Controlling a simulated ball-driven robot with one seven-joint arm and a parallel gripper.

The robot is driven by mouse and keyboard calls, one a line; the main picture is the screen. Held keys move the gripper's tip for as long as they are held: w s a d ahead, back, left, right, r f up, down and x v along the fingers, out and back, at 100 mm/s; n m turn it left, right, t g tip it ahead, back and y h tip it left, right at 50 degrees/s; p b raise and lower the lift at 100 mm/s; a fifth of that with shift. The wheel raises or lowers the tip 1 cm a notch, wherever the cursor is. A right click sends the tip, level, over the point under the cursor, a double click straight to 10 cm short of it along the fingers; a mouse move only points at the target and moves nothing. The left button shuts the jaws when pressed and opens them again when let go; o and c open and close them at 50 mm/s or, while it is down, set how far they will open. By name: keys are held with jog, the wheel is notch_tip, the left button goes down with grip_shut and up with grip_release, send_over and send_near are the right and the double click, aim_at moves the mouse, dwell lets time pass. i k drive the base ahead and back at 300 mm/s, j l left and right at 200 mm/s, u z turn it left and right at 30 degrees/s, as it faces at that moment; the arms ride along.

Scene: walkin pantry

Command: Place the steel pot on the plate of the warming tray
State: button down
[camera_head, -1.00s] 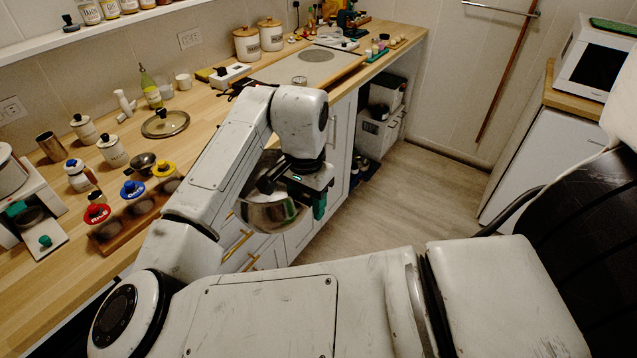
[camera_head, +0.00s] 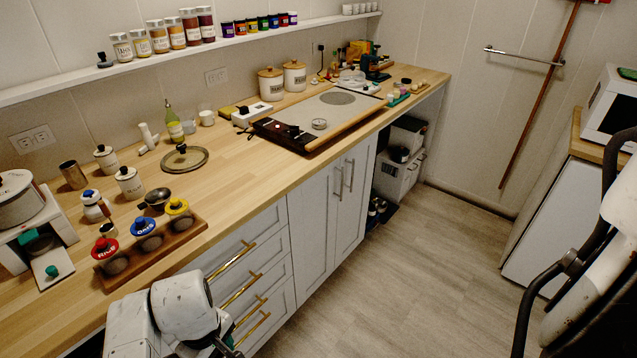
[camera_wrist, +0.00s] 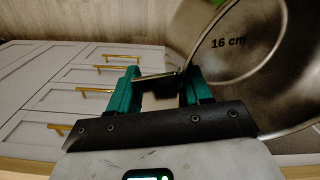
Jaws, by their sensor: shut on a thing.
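The steel pot (camera_wrist: 255,65) fills the right of the wrist view, its inside marked "16 cm". My gripper (camera_wrist: 160,82) has green fingers shut on a thin metal part beside the pot, which looks like its handle or rim. In the head view only my arm shows at the bottom edge; the pot is out of that view. The warming tray (camera_head: 347,116) lies on the counter at the back, with a dark control strip at its near left end. Its round grey plate (camera_head: 338,98) is bare. A small round metal item (camera_head: 319,124) sits on the tray's top.
A wooden rack with colored-knob lids (camera_head: 150,243), a glass lid (camera_head: 185,158) and jars stand on the left counter. Two canisters (camera_head: 283,80) stand behind the tray. Drawers with brass handles (camera_head: 240,290) face the open floor (camera_head: 430,270).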

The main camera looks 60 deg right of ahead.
aim_at(338, 102)
jog(key=l+u, duration=0.1)
jog(key=l, duration=0.6)
jog(key=k+l+u, duration=0.1)
jog(key=l, duration=0.55)
jog(key=k+l+u, duration=0.1)
jog(key=l, duration=0.6)
